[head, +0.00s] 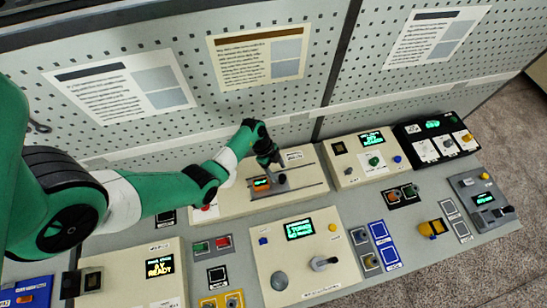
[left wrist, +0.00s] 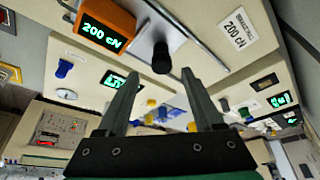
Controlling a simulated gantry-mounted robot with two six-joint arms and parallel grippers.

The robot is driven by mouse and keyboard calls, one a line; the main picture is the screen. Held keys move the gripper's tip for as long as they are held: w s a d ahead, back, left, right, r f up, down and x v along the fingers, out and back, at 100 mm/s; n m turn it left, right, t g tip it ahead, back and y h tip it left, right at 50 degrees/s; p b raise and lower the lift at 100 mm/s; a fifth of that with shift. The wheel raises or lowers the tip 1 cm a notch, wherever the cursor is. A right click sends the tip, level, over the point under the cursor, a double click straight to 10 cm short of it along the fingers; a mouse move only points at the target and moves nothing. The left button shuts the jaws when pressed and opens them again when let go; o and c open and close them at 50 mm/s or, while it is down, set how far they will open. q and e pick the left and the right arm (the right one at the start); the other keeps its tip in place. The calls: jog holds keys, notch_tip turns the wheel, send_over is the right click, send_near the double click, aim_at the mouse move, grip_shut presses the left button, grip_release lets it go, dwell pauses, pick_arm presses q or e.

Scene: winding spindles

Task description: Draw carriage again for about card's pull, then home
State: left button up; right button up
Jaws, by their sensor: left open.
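The carriage (head: 281,182) is a small grey block on the rails of a cream panel (head: 235,203) at the back middle. An orange readout box beside it (head: 261,184) shows 200 cN in the left wrist view (left wrist: 105,24). The carriage's dark knob (left wrist: 161,58) shows in the left wrist view. My left gripper (head: 268,163) is over the carriage; in the left wrist view its fingers (left wrist: 160,82) stand open and apart, with the knob beyond and between the tips. The white card (left wrist: 237,32) reads 200 cN; it lies at the panel's back (head: 293,156). My right gripper is not in view.
A cream panel with a lit screen (head: 300,229) stands in front, with a round grey knob (head: 279,281) and a lever. Another panel (head: 368,158) stands to the right. A perforated board with posted sheets (head: 258,57) rises behind.

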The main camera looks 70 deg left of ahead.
pick_arm(q)
jog(key=p+v, duration=0.1)
jog(key=v, duration=0.5)
jog(key=shift+s+r, duration=0.1)
jog(key=shift+r, duration=0.05)
